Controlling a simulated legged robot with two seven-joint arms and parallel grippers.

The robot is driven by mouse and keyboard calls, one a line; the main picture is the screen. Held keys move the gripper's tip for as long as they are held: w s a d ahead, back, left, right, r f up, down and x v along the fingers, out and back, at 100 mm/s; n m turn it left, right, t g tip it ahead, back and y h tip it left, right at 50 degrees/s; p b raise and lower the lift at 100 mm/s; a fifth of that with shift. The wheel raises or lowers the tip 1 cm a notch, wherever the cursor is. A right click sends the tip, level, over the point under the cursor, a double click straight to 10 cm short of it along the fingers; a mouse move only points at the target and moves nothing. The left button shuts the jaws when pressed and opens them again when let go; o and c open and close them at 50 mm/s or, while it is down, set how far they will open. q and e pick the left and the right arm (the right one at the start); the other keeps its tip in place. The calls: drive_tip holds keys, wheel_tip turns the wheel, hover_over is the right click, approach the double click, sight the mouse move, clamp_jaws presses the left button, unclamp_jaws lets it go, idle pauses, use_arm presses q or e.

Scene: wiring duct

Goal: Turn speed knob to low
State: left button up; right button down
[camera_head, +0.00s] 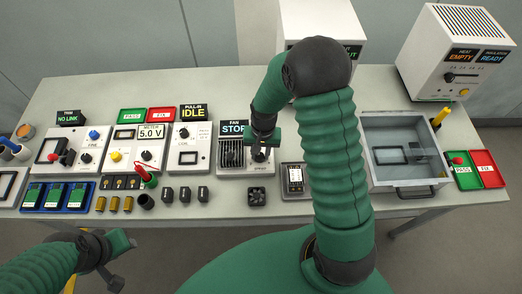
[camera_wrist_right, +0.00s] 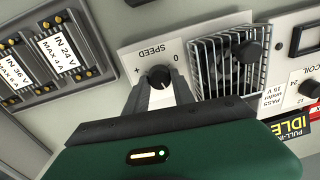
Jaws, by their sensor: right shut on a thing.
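The speed knob (camera_wrist_right: 158,77) is a round black knob on a white panel (camera_wrist_right: 135,55) marked SPEED, with "+" and "0" at its two sides. In the wrist view my right gripper (camera_wrist_right: 160,88) is shut on the knob, its fingers on either side. Its pointer direction is hard to read. In the head view my right gripper (camera_head: 262,150) reaches down over the right part of the fan unit (camera_head: 229,170) and mostly hides the knob. The fan display (camera_head: 234,128) reads STOP. My left gripper (camera_head: 112,262) hangs off the table's front edge at lower left; its jaw opening is unclear.
The coil unit (camera_head: 185,160) stands just left of the fan unit. A grey bin (camera_head: 404,190) stands to the right. My right arm covers the table between them.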

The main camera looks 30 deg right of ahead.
drive_tip(key=n, duration=0.2)
drive_tip(key=n+p, duration=0.1)
drive_tip(key=n, duration=0.2)
drive_tip(key=shift+s+a+n, duration=0.2)
drive_tip(key=shift+n, duration=0.1)
drive_tip(key=n+p, duration=0.2)
drive_tip(key=n, duration=0.3)
drive_tip(key=shift+g, duration=0.4)
drive_tip(key=n+p, duration=0.2)
drive_tip(key=n, duration=0.3)
drive_tip(key=shift+d+r+n, duration=0.1)
drive_tip(key=shift+n, duration=0.3)
drive_tip(key=shift+w+n+p, duration=0.15)
drive_tip(key=shift+n+p, duration=0.85)
drive_tip(key=shift+n, duration=1.2)
drive_tip(key=shift+d, duration=0.1)
drive_tip(key=c, duration=1.4)
unclamp_jaws()
drive_tip(key=shift+o, duration=1.6)
drive_tip(key=shift+d, duration=0.15)
